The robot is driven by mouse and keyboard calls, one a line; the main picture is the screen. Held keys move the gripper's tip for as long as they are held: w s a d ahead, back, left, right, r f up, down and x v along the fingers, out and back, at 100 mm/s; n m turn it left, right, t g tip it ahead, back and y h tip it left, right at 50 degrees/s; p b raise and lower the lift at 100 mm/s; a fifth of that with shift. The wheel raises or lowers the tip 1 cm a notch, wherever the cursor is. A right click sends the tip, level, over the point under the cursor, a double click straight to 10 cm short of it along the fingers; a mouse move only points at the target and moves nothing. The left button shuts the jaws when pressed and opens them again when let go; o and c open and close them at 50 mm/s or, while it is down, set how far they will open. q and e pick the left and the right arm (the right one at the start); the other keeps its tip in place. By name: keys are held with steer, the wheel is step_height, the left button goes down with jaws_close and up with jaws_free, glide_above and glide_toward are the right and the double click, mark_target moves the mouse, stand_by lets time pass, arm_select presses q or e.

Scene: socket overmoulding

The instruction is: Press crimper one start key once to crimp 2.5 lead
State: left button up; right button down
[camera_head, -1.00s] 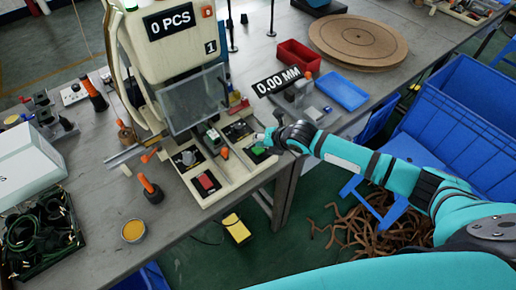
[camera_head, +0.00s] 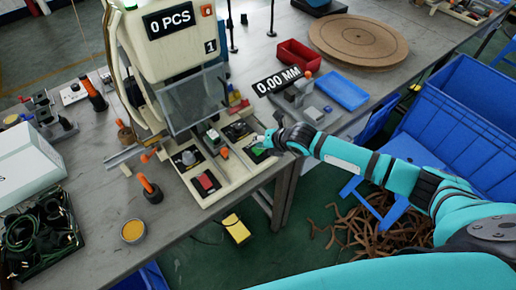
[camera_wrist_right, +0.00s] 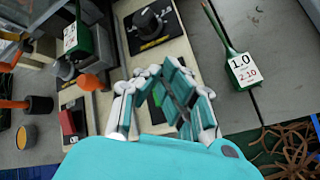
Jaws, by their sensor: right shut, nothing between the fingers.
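Crimper one (camera_head: 165,70) is a cream machine marked "1" with a "0 PCS" display, standing on the grey table. In front of it are two control panels, one with a red key (camera_head: 206,181) and one with a green key (camera_head: 258,153). My right gripper (camera_head: 267,143) is shut and empty, over the green key's panel. In the wrist view the gripper (camera_wrist_right: 170,90) covers part of the green key (camera_wrist_right: 155,112); I cannot tell whether it touches. A green piece with a white label (camera_wrist_right: 70,38) is at the crimper; its number is not readable. My left gripper is not in view.
A green lead tag marked "1.0" (camera_wrist_right: 243,70) lies right of the panels. A red bin (camera_head: 298,55), a blue tray (camera_head: 342,91) and a round brown board (camera_head: 358,40) are further back. Blue crates (camera_head: 450,130) stand at the right. An orange-handled tool (camera_head: 150,189) stands left.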

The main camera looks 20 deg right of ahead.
steer(key=shift+f+b, duration=0.35)
steer(key=shift+f, duration=0.2)
stand_by(0.5)
stand_by(0.4)
steer(key=shift+r+p, duration=0.95)
step_height(320, 180, up, 5)
steer(key=p, duration=0.4)
steer(key=shift+r+p, duration=0.1)
steer(key=shift+p, duration=0.3)
